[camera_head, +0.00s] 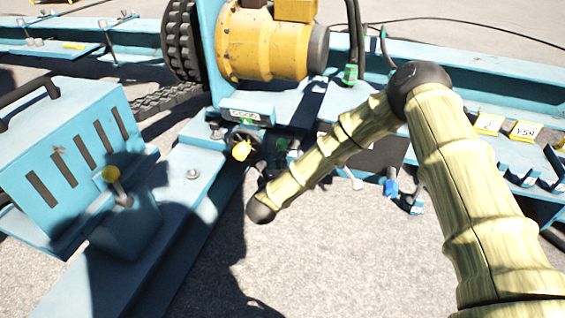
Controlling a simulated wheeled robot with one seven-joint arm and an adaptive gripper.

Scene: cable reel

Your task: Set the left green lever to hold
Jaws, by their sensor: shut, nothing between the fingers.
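A small dark green part (282,144) shows in shadow under the machine, just left of my forearm; I cannot tell whether it is the left green lever or how it is set. A brighter green piece (350,73) sits at the foot of the black cables, above my forearm. No hold marking is readable. My arm comes in from the lower right, bends at a black elbow and runs down-left to a black rounded joint. My gripper's fingers are not visible; they are out of sight beyond or behind that joint.
A yellow knob (241,150) sits by a black handwheel, left of my forearm. A blue slotted box (75,150) and a yellow-topped lever (111,174) stand at left. A yellow motor (262,45) is at the top. Blue-tipped levers (390,187) lie right of my forearm. Bare ground is below.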

